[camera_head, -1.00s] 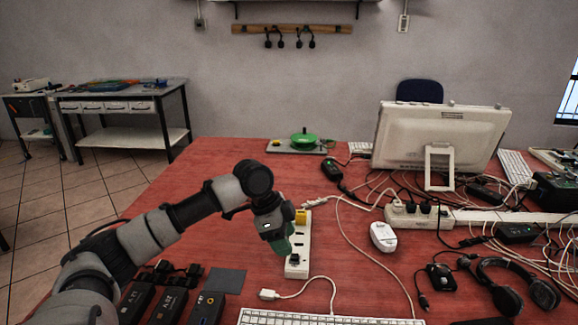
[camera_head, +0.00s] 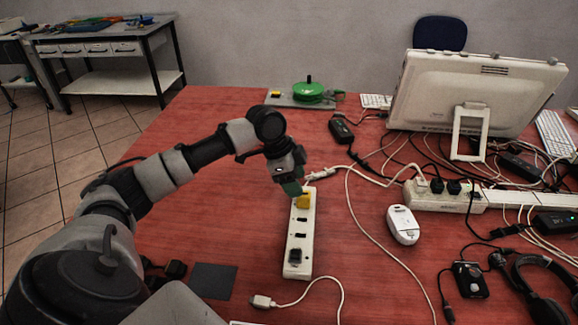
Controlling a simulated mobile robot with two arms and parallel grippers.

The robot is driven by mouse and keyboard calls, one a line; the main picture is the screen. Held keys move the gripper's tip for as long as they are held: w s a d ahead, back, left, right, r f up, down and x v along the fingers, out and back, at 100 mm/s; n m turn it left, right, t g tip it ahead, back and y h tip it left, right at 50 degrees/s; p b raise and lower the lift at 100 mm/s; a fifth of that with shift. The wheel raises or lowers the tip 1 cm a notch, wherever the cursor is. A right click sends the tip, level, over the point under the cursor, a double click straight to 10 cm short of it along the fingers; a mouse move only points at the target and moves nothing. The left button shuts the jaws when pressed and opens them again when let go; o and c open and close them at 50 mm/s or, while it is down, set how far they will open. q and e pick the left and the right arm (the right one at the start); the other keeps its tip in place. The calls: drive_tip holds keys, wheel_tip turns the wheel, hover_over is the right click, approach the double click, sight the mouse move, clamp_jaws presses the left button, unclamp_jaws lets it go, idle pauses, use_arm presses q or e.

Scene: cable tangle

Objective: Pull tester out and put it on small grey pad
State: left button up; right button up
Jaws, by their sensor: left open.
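A white power strip (camera_head: 298,228) lies lengthwise on the red table. A small yellow block, which looks like the tester (camera_head: 304,200), sits in the socket at its far end. A dark plug-like piece (camera_head: 295,256) sits at its near end. My left gripper (camera_head: 292,189), with green fingertips, is open and points down just above and left of the yellow tester. It partly overlaps the tester in the view, and I cannot tell if they touch. The small grey pad (camera_head: 213,280) lies flat and bare, left of the strip's near end. My right gripper is not in view.
A white cable with a plug (camera_head: 263,301) lies near the strip's near end. A white mouse-like device (camera_head: 403,224), a second power strip (camera_head: 444,196) and tangled cables lie to the right. A green reel (camera_head: 309,91) stands at the back.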

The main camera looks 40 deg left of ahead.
sight(304, 201)
use_arm(q)
drive_tip(key=x, duration=0.6)
drive_tip(key=shift+w+f, duration=0.15)
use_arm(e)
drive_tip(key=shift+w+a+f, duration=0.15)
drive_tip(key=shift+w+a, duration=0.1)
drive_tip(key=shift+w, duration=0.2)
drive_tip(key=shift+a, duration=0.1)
use_arm(q)
drive_tip(key=shift+c, duration=1)
clamp_jaws()
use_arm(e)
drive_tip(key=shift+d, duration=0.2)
use_arm(q)
drive_tip(key=shift+r, duration=0.3)
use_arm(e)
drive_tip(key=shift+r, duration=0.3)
